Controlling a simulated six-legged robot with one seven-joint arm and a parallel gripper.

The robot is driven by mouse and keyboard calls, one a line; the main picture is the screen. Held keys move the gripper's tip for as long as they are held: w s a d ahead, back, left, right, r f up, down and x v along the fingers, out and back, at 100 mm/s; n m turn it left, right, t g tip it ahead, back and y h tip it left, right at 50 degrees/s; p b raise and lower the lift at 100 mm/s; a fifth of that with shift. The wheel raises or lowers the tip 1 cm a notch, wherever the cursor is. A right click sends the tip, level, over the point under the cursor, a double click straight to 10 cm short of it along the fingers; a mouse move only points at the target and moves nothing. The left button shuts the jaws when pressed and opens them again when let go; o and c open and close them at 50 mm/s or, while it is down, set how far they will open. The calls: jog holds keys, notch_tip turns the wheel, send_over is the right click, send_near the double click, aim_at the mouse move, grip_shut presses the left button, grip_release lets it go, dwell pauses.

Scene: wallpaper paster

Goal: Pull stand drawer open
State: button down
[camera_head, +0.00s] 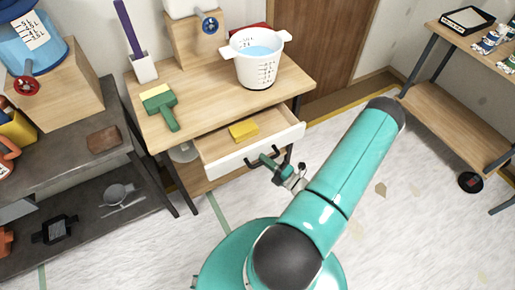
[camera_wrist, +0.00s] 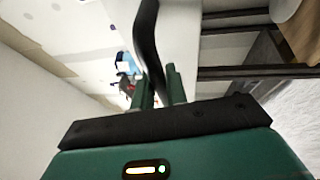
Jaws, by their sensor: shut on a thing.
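The stand (camera_head: 210,105) is a light wooden table with dark legs. Its drawer (camera_head: 223,148) is pulled out part way, with a white front (camera_head: 240,152). The drawer holds a yellow sponge-like block (camera_head: 243,131). A dark bar handle (camera_head: 252,163) is on the drawer front. My gripper (camera_head: 268,165) is at the drawer front and shut on the handle. In the wrist view, the dark curved handle (camera_wrist: 147,40) passes between the green fingers (camera_wrist: 160,88), with the white drawer front (camera_wrist: 180,45) behind it.
On the stand are a white bucket (camera_head: 257,62) with blue liquid and a green-handled brush (camera_head: 160,105). A grey shelf unit (camera_head: 70,165) stands close at the left. A wooden shelf (camera_head: 455,110) stands at the right. The floor (camera_head: 390,200) in front is open.

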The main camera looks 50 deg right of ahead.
jog(key=shift+s+a, duration=0.2)
jog(key=shift+s, duration=0.5)
jog(key=shift+s+a, duration=0.25)
jog(key=shift+s, duration=0.5)
jog(key=shift+s+a, duration=0.2)
jog(key=shift+s, duration=0.5)
jog(key=c, duration=1.4)
grip_release()
jog(key=s+d+f, duration=0.1)
jog(key=s+f, duration=0.1)
jog(key=s, duration=1.1)
jog(key=shift+s+d+f, duration=0.2)
jog(key=shift+s+d, duration=0.05)
jog(key=shift+d, duration=0.05)
